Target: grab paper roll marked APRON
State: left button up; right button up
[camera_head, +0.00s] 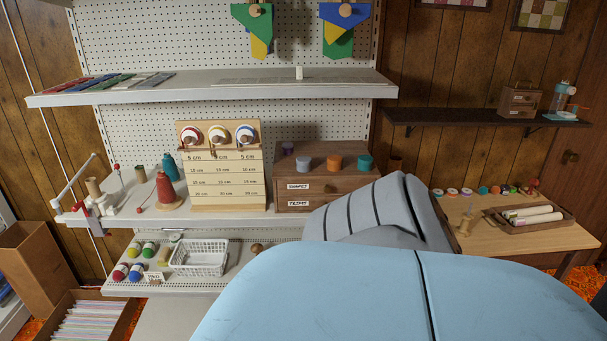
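Pale paper rolls (533,213) lie side by side in a shallow wooden tray (563,224) on the wooden table at the right. Their markings are too small to read, so I cannot tell which one says APRON. One roll has a greenish tint. Neither of my grippers shows in the head view.
The light wooden table (480,243) also holds several coloured spools (467,191) along its back. A brown drawer box (320,181) and a measuring board (225,178) stand on the shelf at left. A white basket (199,258) sits lower. Large foreground shapes hide the lower middle and right.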

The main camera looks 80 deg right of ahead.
aim_at(518, 221)
jog(key=z, duration=0.4)
jog(key=l+z, duration=0.1)
jog(key=z, duration=0.35)
jog(key=l+z, duration=0.1)
jog(key=z, duration=0.75)
jog(key=l+z, duration=0.4)
jog(key=i+l+z, duration=0.1)
jog(key=z, duration=0.3)
jog(key=i+l+z, duration=0.15)
jog(key=l+z, duration=0.3)
jog(key=i+l+z, duration=0.3)
jog(key=i+l, duration=0.15)
jog(key=i+l+z, duration=0.3)
jog(key=i, duration=0.2)
jog(key=i+l, duration=0.35)
jog(key=i, duration=0.2)
jog(key=l+u, duration=0.15)
jog(key=u, duration=0.3)
jog(key=l+u, duration=0.15)
jog(key=u, duration=0.25)
jog(key=l+u, duration=0.15)
jog(key=u, duration=0.3)
jog(key=l+u, duration=0.2)
jog(key=l, duration=0.15)
jog(key=k+l+u, duration=0.2)
jog(key=l, duration=0.15)
jog(key=l+u, duration=0.25)
jog(key=k+l, duration=0.05)
